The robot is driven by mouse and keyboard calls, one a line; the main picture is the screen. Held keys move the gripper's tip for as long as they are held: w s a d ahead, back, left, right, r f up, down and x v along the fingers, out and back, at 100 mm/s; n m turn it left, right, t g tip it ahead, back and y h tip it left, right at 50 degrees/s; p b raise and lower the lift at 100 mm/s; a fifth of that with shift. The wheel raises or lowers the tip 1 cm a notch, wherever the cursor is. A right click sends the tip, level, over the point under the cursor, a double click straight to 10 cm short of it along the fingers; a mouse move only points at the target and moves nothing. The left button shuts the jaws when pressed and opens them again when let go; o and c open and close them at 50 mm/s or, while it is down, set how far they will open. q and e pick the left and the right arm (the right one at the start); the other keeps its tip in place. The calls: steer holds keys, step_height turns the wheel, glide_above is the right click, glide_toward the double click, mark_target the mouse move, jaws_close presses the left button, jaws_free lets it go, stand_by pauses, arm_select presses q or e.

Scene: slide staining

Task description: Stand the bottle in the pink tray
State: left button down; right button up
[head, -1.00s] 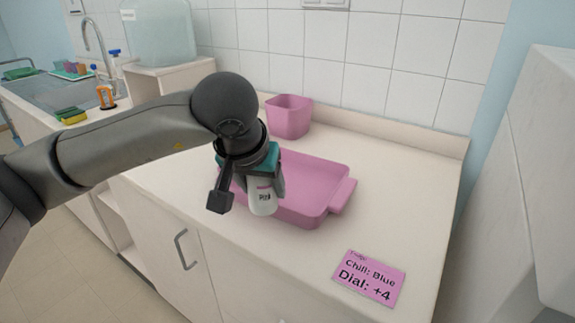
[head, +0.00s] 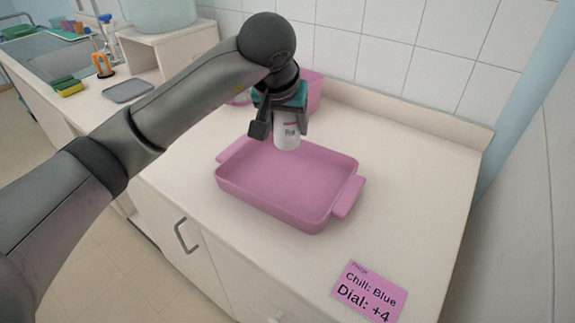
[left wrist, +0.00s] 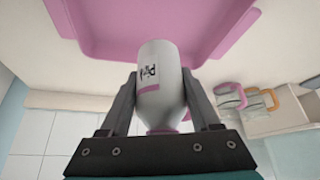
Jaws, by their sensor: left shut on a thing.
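The white bottle (head: 287,134) has a pink band and dark lettering. My left gripper (head: 283,118) is shut on it and holds it roughly upright, base down, at the far edge of the pink tray (head: 270,212) in the head view. In the left wrist view the bottle (left wrist: 158,90) sits between the two fingers (left wrist: 160,100), with the pink tray (left wrist: 110,30) beyond it. The bottle seems to be above the tray, apart from its floor. The tray is empty. My right gripper is not in view.
A pink bin (head: 313,88) stands behind my left gripper, partly hidden. A pink note (head: 368,292) lies at the front right of the counter. A grey tray (head: 128,91), a sponge (head: 68,87) and a sink (head: 50,58) are at left. The counter right of the tray is clear.

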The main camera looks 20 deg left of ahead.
arm_select(q)
step_height(320, 180, down, 10)
steer(key=shift+r+b, duration=0.2)
steer(key=shift+b, duration=0.45)
steer(key=shift+f, duration=0.25)
steer(key=shift+c, duration=0.6)
jaws_free()
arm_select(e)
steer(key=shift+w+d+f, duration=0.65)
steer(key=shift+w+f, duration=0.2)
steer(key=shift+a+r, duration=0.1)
